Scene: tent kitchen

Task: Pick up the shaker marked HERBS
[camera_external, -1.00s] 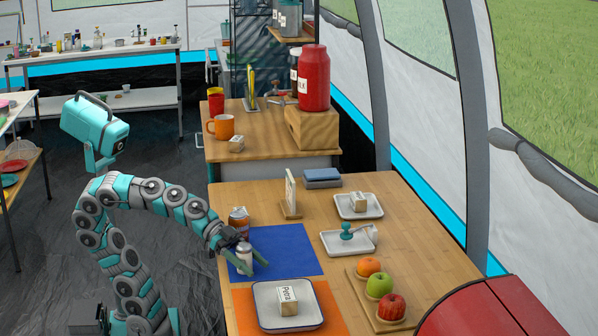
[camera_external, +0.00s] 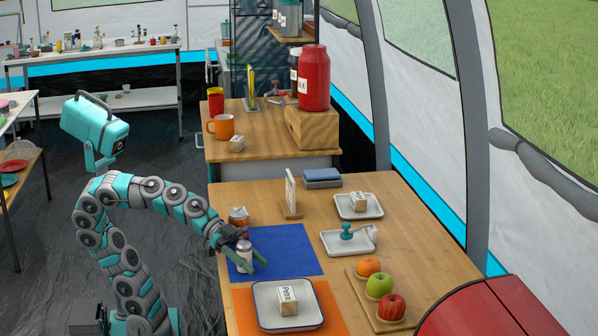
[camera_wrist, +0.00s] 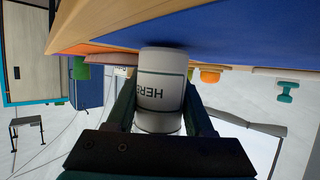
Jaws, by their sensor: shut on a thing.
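The HERBS shaker (camera_external: 244,258) is a white cylinder with a grey top, upright at the left edge of the blue mat (camera_external: 285,245). My gripper (camera_external: 252,256) is shut on it from the side. In the wrist view, which is upside down, the shaker (camera_wrist: 160,88) sits between both fingers and part of the word HERBS shows on it. Its base is very close to the mat; I cannot tell whether it touches. A second shaker (camera_external: 238,216) with an orange-brown body stands just behind it, partly hidden by my gripper.
A white tray (camera_external: 262,318) with a block marked Petra (camera_external: 288,301) lies in front on an orange mat. An upright board (camera_external: 291,195), two small trays and a fruit board (camera_external: 361,293) stand further right. The blue mat's middle is clear.

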